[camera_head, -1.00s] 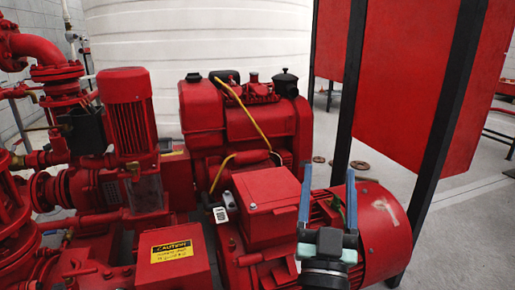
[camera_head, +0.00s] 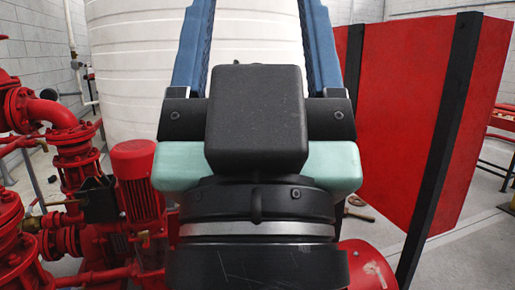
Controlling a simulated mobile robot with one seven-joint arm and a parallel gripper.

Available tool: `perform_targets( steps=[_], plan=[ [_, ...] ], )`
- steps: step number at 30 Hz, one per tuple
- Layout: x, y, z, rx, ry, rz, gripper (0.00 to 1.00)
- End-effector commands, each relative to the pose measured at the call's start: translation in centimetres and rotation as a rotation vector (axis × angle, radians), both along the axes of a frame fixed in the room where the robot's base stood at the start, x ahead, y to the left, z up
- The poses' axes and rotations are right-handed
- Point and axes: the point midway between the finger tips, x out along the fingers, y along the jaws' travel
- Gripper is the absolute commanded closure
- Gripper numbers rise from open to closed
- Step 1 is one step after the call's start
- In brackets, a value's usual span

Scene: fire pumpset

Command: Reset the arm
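My gripper (camera_head: 258,25) fills the middle of the head view, close to the camera. Its two blue fingers point up and stand wide apart, cut off by the top edge. Nothing shows between them except the white tank behind. The black wrist and pale green gripper body (camera_head: 185,166) stand upright below the fingers. They hide most of the red engine and motor.
A ribbed white tank (camera_head: 130,70) stands behind. Red pipes and valves (camera_head: 75,145) and a red pump motor (camera_head: 137,185) are at left. A red panel (camera_head: 400,130) on a black post (camera_head: 455,110) stands at right. Grey floor (camera_head: 465,250) is open at the lower right.

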Motion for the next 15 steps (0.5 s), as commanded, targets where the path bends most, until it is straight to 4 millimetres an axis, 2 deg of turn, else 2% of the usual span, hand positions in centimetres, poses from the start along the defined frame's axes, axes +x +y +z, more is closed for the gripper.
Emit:
perform_targets(
  steps=[1, 15],
  plan=[
    [0.0, 0.0, 3.4, 0.000, 0.000, 0.000, 0.31],
    [0.0, 0.0, 17.9, 0.001, 0.001, 0.001, 0.31]
  ],
)
